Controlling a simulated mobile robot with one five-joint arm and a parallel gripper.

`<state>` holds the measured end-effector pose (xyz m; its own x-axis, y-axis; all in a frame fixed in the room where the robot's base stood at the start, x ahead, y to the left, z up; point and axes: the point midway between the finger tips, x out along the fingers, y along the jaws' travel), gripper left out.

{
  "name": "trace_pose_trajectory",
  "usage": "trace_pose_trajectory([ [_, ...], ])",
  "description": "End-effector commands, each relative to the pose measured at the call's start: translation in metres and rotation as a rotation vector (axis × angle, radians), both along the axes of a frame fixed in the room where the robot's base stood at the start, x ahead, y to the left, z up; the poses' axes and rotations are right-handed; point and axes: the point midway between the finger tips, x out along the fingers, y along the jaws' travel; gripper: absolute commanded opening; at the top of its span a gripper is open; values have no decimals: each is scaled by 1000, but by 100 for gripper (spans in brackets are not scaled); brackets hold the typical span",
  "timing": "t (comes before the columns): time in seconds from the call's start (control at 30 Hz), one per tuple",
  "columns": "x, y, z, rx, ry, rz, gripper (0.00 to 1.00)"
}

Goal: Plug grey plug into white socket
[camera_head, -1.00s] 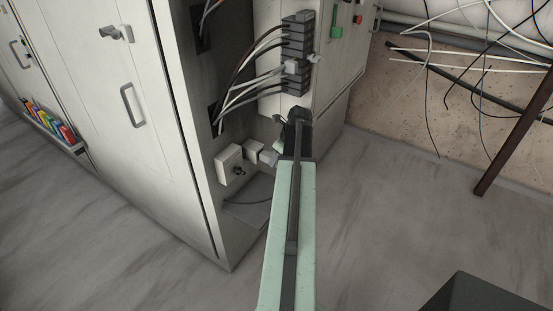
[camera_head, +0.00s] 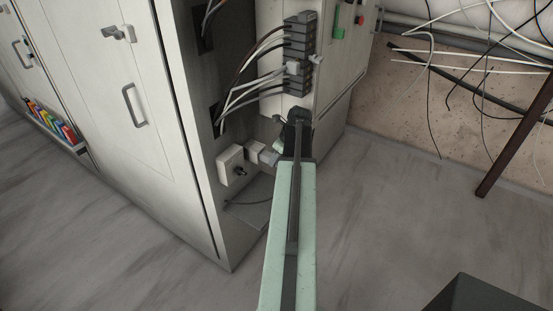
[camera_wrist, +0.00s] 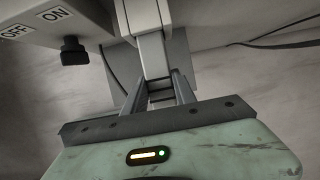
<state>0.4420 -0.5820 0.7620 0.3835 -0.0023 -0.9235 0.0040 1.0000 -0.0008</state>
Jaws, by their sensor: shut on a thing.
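The grey plug (camera_head: 268,157) is low in the open cabinet, in line with the white socket (camera_head: 256,148). In the wrist view the grey plug (camera_wrist: 152,54) stands between my gripper's fingers (camera_wrist: 157,86), its far end meeting the white socket (camera_wrist: 146,14). I cannot tell how deep it sits in the socket. My gripper (camera_head: 275,160) is shut on the plug; in the head view my arm partly hides it.
A white switch box (camera_head: 229,165) with a black knob is left of the socket; its ON and OFF labels show in the wrist view. Dark terminal blocks (camera_head: 298,50) with several cables are above. The cabinet door (camera_head: 125,110) stands left.

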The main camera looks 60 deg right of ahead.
Motion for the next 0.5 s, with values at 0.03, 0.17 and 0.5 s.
trace_pose_trajectory([
  [0.03,0,0,0,0,0,0,0],
  [0.17,2,0,0,0,0,0,0],
  [0.5,6,0,0,0,0,0,0],
])
